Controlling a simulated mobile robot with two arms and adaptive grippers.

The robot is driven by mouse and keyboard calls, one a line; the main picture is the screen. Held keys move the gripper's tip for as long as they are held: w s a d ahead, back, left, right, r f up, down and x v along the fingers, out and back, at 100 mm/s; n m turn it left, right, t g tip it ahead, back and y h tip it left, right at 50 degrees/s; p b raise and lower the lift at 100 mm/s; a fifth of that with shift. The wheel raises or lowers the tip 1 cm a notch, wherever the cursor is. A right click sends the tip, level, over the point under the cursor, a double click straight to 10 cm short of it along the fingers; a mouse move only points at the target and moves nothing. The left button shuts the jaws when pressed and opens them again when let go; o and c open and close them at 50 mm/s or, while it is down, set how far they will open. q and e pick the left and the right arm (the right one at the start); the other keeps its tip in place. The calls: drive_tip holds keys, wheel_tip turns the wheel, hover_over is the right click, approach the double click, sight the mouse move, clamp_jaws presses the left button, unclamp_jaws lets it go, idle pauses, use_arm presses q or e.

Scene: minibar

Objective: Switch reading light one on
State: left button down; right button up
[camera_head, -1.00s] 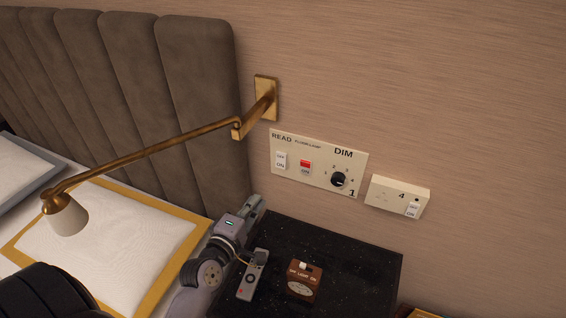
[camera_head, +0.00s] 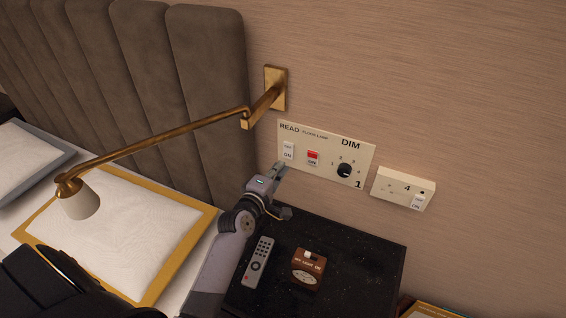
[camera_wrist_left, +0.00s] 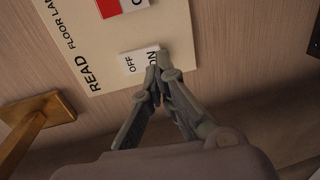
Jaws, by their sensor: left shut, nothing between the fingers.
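A cream wall panel (camera_head: 327,150) carries a white rocker switch (camera_head: 288,150) under the word READ, a red switch (camera_head: 312,156) under FLOOR LAMP, and a black DIM knob (camera_head: 344,170) by a 1. My left gripper (camera_head: 280,167) is shut and empty, just below the READ switch. In the left wrist view, its closed fingertips (camera_wrist_left: 153,78) overlap the ON end of the READ switch (camera_wrist_left: 135,62). I cannot tell whether they touch, or which way the rocker is tipped. A brass reading lamp (camera_head: 82,198) on a wall arm hangs at the left. My right gripper is not in view.
A black bedside table (camera_head: 355,255) below holds a grey remote (camera_head: 258,262) and a brown box with a switch (camera_head: 307,270). A socket marked 4 (camera_head: 403,188) is on the wall to the right.

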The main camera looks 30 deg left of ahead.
sight(287, 158)
use_arm(q)
drive_tip(key=shift+w+a+f, duration=0.1)
drive_tip(key=shift+w+f, duration=0.05)
drive_tip(key=shift+w, duration=1.45)
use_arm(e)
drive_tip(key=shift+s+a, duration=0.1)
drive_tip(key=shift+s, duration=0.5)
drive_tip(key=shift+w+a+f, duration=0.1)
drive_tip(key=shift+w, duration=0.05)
